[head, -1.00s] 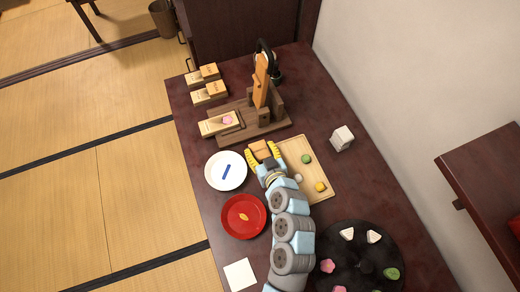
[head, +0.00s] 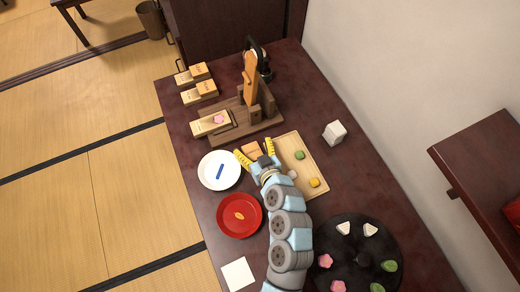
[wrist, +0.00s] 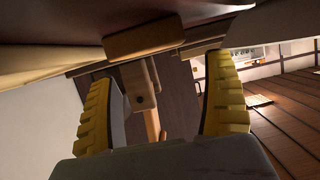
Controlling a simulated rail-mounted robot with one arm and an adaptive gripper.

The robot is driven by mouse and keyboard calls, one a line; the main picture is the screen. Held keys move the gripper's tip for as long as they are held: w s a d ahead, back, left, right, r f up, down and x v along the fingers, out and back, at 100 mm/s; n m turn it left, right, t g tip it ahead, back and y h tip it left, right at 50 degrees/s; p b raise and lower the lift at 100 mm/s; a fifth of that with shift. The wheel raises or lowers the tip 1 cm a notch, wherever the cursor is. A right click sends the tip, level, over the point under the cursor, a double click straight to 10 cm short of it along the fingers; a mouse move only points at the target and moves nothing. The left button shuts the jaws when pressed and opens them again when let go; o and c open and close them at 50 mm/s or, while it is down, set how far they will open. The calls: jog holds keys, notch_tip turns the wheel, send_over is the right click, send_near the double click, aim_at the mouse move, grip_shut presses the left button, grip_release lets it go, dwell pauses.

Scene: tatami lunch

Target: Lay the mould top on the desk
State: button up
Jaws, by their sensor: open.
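A small light-brown wooden block (head: 252,152), which looks like the mould top, lies on the dark red desk (head: 300,90) between the white plate and the wooden tray. My gripper (head: 254,148) is open, with one yellow finger on each side of the block. In the wrist view the block (wrist: 145,38) shows just beyond and between the spread fingers (wrist: 155,88), with a gap to each. The desk surface fills the top of that view, and the block appears to rest on it. The block's near part is partly hidden by my gripper in the head view.
A wooden lever press (head: 252,85) stands behind, with a mould holding a pink flower (head: 219,119) at its left. A white plate (head: 203,180), a red bowl (head: 229,229) and a sweets tray (head: 318,176) are close around my gripper. A white cube (head: 334,132) stands right.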

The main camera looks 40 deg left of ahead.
jog(key=shift+d+f+p, duration=0.2)
jog(key=shift+f+p, duration=0.1)
jog(key=shift+f, duration=0.25)
jog(key=shift+d+f+p, duration=0.15)
jog(key=shift+f+p, duration=0.15)
jog(key=shift+f, duration=0.25)
jog(key=shift+r, duration=0.55)
jog(key=v, duration=0.3)
jog(key=shift+s+d+r+p, duration=0.2)
jog(key=shift+s+d+p, duration=0.05)
jog(key=shift+p, duration=0.15)
jog(key=shift+d+r, duration=0.1)
jog(key=shift+r, duration=0.25)
jog(key=shift+r+p+v, duration=0.15)
jog(key=shift+p+v, duration=0.05)
jog(key=shift+v, duration=0.75)
jog(key=shift+r+p+v, duration=0.2)
jog(key=shift+v, duration=0.75)
jog(key=shift+p+v, duration=0.3)
jog(key=shift+v, duration=1.45)
jog(key=shift+s, duration=0.1)
